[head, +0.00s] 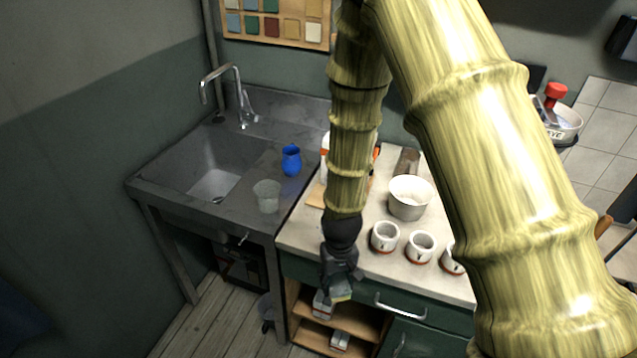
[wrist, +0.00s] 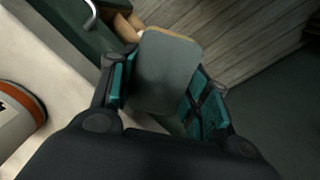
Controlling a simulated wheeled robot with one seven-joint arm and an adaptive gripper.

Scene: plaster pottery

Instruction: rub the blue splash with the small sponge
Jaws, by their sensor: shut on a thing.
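My gripper (head: 340,284) hangs in front of the worktop's front edge, above the open shelves in the head view. It is shut on the small sponge (head: 342,297), of which a small yellowish and grey part shows below the fingers. In the wrist view the sponge (wrist: 168,72) shows a flat grey face with a tan far edge, between the two teal finger pads of my gripper (wrist: 160,92). I cannot make out a blue splash in either view; my arm hides part of the worktop.
The pale worktop (head: 299,238) bears a white bowl (head: 408,207) and several white cups (head: 385,237). The open wooden shelves (head: 312,336) stand below, beside a drawer handle (head: 398,309).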

